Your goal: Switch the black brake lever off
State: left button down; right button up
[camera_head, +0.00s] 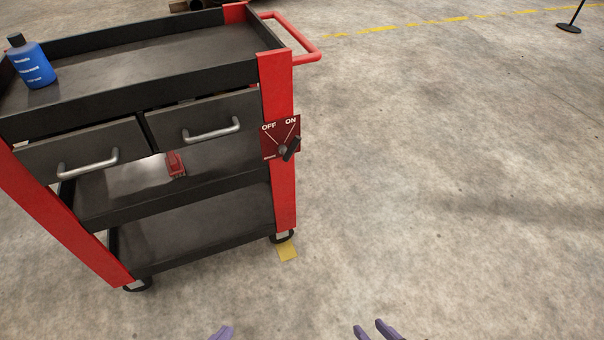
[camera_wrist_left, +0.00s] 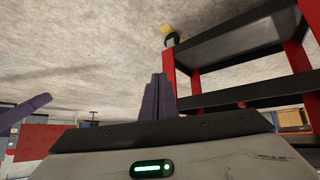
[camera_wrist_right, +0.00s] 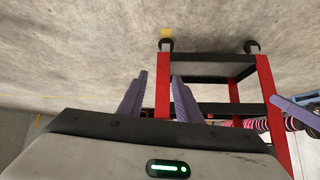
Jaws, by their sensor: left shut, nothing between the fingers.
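The black brake lever (camera_head: 292,148) sits on a red plate (camera_head: 271,144) on the cart's front right post. The plate has OFF at upper left and ON at upper right. The lever's handle tilts up and right from its pivot, toward the ON side. My left gripper (camera_head: 222,332) is at the bottom edge of the head view, well below the lever; its fingers are together and empty in the left wrist view (camera_wrist_left: 158,97). My right gripper (camera_head: 376,331) is farther right at the bottom edge, its fingers apart and empty in the right wrist view (camera_wrist_right: 158,97). Both are clear of the cart.
The red and black cart (camera_head: 277,195) has two drawers with metal handles and lower shelves. A blue bottle (camera_head: 33,64) stands on top. A small red object (camera_head: 175,163) lies on the middle shelf. A red push handle (camera_head: 307,48) sticks out at the back right. The floor right is open.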

aim_at(287, 154)
jog(key=k, duration=0.95)
jog(key=z, duration=0.55)
jog(key=i, duration=0.55)
jog(key=z, duration=0.95)
jog(key=i, duration=0.8)
jog(key=u, duration=0.7)
jog(key=i, duration=0.5)
jog(key=u, duration=0.45)
